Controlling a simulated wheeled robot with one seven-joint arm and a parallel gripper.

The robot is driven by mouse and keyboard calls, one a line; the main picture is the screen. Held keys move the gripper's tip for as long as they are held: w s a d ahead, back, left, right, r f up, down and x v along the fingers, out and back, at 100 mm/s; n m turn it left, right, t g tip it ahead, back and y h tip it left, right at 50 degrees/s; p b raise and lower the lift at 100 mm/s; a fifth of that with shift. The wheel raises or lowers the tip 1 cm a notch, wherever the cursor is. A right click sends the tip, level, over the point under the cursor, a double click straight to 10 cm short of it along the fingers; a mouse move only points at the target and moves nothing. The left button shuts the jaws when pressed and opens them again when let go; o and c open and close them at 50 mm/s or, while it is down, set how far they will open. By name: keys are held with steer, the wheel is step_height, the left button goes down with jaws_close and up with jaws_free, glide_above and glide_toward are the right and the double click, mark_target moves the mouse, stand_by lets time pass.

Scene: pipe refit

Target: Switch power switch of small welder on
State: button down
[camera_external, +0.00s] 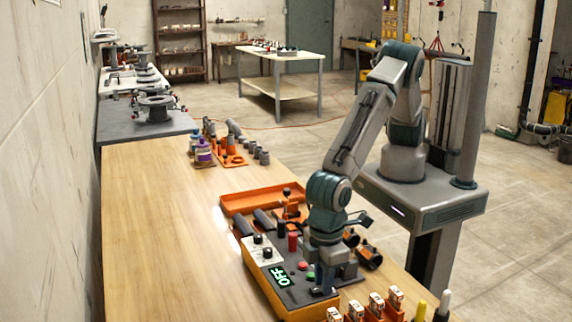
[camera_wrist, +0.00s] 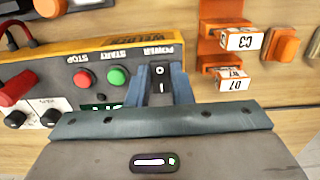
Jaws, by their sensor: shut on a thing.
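The small welder (camera_external: 262,283) is an orange box with a dark top panel, near the right edge of the wooden table in the external view. Its display (camera_external: 281,277) reads OFF in green. The wrist view shows the welder's yellow-orange side (camera_wrist: 75,46), a red STOP button (camera_wrist: 84,79), a green START button (camera_wrist: 118,76) and the power switch (camera_wrist: 159,84), marked O and I. My gripper (camera_wrist: 161,72) points down with its two fingers shut on the power switch, one on each side. In the external view my gripper (camera_external: 325,284) hides the switch.
Orange holders with small white labelled blocks (camera_external: 376,303) stand close beside my gripper. An orange tray (camera_external: 245,201) and dark cylinders lie behind the welder. Red and black plugs (camera_external: 293,241) rise from it. The table's left part is clear.

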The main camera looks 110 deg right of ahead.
mark_target(303, 297)
steer(key=shift+w, duration=0.1)
steer(key=shift+w+r+g+p, duration=0.1)
steer(key=shift+w+g+p, duration=0.15)
steer(key=shift+g, duration=0.6)
steer(key=shift+w+g+p, duration=0.1)
steer(key=shift+g+p, duration=0.25)
steer(key=shift+g, duration=0.5)
steer(key=c, duration=1.3)
jaws_free()
steer(key=shift+r, duration=0.1)
steer(key=b+v, duration=0.1)
steer(key=v, duration=1.2)
steer(key=shift+w+r+b, duration=0.1)
steer(key=shift+r+b, duration=0.2)
steer(key=shift+b, duration=0.05)
